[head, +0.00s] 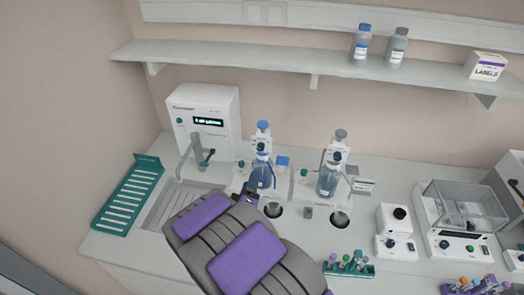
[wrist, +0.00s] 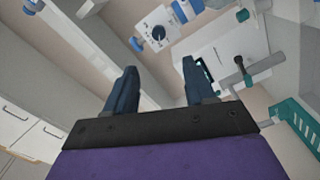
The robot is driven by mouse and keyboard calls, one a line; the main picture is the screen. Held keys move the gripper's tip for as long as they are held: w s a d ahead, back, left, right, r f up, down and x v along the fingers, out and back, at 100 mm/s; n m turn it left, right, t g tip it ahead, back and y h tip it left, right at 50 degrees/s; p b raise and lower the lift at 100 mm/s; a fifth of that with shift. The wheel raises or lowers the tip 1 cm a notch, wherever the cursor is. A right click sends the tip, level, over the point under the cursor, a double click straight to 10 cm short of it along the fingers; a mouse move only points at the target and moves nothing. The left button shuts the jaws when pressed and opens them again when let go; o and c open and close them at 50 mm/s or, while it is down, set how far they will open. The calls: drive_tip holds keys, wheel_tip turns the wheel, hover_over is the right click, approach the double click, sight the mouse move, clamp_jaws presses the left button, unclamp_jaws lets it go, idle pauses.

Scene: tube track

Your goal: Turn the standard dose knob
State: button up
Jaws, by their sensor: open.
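A dark round knob (wrist: 158,33) sits on a white dial plate with scale marks in the wrist view, just beyond my fingertips. I cannot read its label. My gripper (wrist: 160,70) is open, its two dark blue fingers apart with nothing between them. The knob lies ahead of the gap, apart from both fingers. In the head view, my gripper (head: 250,189) is by the blue-capped dispenser bottle (head: 262,172), with my arm covering much of it. A second, grey-capped dispenser bottle (head: 329,178) stands to the right.
A white water unit (head: 205,105) with a tap stands behind the sink (head: 183,198) at left, beside a green rack (head: 128,193). A tube rack (head: 348,267), a small knobbed device (head: 394,218) and a balance (head: 462,208) stand at right. A shelf (head: 240,54) runs above.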

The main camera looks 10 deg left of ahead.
sight(260, 149)
drive_tip(key=w, duration=1.5)
drive_tip(key=shift+w+a, duration=0.2)
drive_tip(key=shift+a, duration=0.15)
drive_tip(key=shift+c, duration=0.3)
clamp_jaws()
drive_tip(key=shift+f, duration=0.1)
